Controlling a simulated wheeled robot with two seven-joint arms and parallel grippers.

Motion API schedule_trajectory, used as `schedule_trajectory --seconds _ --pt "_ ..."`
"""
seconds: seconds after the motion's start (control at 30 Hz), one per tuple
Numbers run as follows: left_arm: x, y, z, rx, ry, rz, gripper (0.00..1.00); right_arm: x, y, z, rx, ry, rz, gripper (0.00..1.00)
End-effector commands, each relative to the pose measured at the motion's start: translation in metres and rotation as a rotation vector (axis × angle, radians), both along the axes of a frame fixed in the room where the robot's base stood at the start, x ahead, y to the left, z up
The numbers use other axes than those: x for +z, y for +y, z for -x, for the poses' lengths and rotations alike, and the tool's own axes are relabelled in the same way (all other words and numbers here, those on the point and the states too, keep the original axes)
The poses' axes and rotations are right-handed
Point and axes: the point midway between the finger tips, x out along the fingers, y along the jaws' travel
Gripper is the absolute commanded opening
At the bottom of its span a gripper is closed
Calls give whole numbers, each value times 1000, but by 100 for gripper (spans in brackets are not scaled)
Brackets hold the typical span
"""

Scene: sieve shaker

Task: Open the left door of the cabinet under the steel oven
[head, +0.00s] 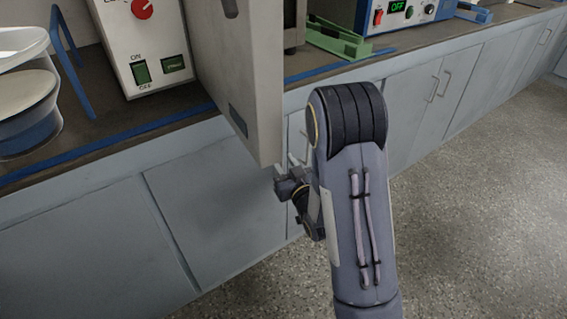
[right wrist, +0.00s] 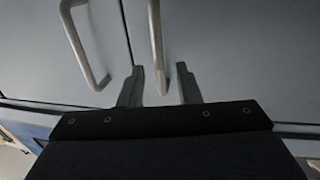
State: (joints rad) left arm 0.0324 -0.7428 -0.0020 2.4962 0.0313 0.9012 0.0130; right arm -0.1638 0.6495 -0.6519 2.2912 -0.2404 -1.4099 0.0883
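Two pale bar handles sit side by side on grey cabinet doors in the right wrist view, one on the left (right wrist: 82,45) and one on the right (right wrist: 156,45), with the door seam (right wrist: 127,40) between them. My right gripper (right wrist: 160,77) is open, and the right-hand handle lies between its fingers in the picture, nearer the left finger. Contact cannot be told. In the head view my right gripper (head: 285,172) is at the cabinet front below the counter, partly hidden by my arm. A grey steel panel (head: 240,80), perhaps the oven's door, hangs beside it. My left gripper is out of view.
A beige control box (head: 145,45) with a red knob stands on the counter, left of the steel panel. A white round-topped device (head: 25,95) is at far left. More grey cabinets (head: 410,105) run right. The speckled floor (head: 470,220) is clear.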

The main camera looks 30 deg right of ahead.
Motion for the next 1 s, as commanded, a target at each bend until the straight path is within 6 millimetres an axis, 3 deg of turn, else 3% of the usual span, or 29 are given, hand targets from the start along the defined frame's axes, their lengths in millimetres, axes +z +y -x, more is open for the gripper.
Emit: schedule_trajectory --seconds 0.37,0.6,1.0 --pt "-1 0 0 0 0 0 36 0 -1 -7 0 1 -1 29" --pt "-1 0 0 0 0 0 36 0 -1 -7 0 1 -1 0" --pt "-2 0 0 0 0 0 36 0 1 -8 -2 1 -1 0"
